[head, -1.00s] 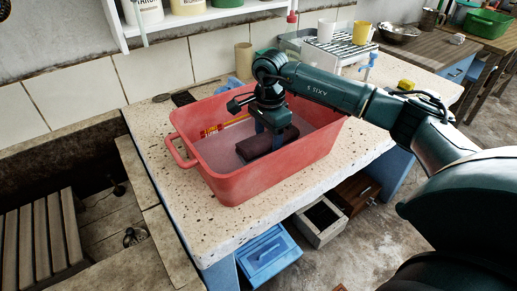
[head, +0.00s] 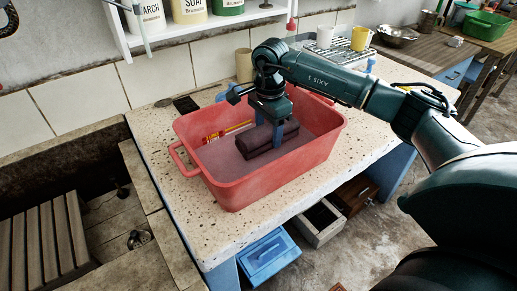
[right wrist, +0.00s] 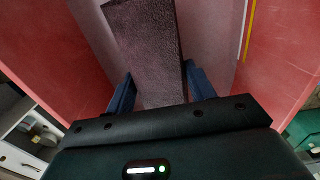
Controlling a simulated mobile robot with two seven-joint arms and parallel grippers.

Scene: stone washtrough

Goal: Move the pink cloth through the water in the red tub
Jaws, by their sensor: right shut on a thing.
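The red tub (head: 270,183) stands on the speckled stone top with greyish-pink water (head: 214,160) in it. The cloth (head: 254,148) is a folded, block-like bundle that looks dark maroon rather than pink. It is inside the tub, low at the water; how deep its underside sits is hidden. My right gripper (head: 270,127) reaches down into the tub and is shut on the cloth. In the right wrist view the cloth (right wrist: 147,48) runs between the two blue fingers (right wrist: 160,90). My left gripper is not in view.
A yellow-and-red stick-like thing (head: 228,131) lies along the tub's far inner side. A beige cup (head: 244,65) stands behind the tub. The stone top (head: 160,140) is clear at the left; a sunken trough lies beyond it.

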